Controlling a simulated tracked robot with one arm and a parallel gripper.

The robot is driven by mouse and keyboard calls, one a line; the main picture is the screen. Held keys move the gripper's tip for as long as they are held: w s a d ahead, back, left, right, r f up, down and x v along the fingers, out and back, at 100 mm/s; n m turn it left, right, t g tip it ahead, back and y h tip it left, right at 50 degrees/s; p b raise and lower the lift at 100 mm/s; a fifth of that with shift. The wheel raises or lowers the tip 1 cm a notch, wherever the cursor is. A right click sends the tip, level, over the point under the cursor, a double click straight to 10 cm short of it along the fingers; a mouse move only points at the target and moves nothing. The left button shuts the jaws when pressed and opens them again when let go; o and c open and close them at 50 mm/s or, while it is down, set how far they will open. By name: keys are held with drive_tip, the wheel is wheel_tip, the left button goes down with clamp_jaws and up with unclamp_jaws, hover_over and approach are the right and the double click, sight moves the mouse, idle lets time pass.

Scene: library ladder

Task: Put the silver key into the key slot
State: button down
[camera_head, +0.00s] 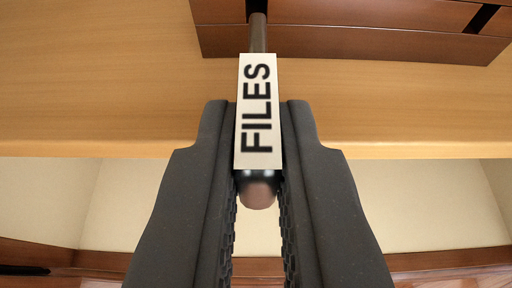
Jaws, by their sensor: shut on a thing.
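My gripper (258,125) is shut on a narrow thing with a white tag (258,110) that reads FILES. A thin grey-brown metal shaft (258,34) runs up from the tag, and a rounded, shiny end (257,190) shows below it between the dark fingers. This may be the silver key; its full shape is hidden by the tag and fingers. The shaft's far end overlaps a dark gap (257,5) in a reddish wooden block (350,42) at the top. I cannot tell whether this gap is the key slot, or whether the shaft is in it.
A light wooden surface (110,100) lies below the block, with its edge crossing behind my fingers. A pale recess (420,205) and a dark red wooden strip (440,263) are beneath. Another dark gap (481,18) is at the block's right.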

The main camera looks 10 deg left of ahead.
sight(261, 124)
drive_tip(key=shift+w+a+b, duration=0.2)
drive_tip(key=shift+w+b, duration=0.4)
drive_tip(key=shift+w, duration=1.25)
drive_tip(key=c, duration=1.4)
unclamp_jaws()
drive_tip(key=p+v, duration=0.3)
drive_tip(key=v, duration=1)
drive_tip(key=shift+s, duration=0.4)
drive_tip(key=shift+s, duration=0.1)
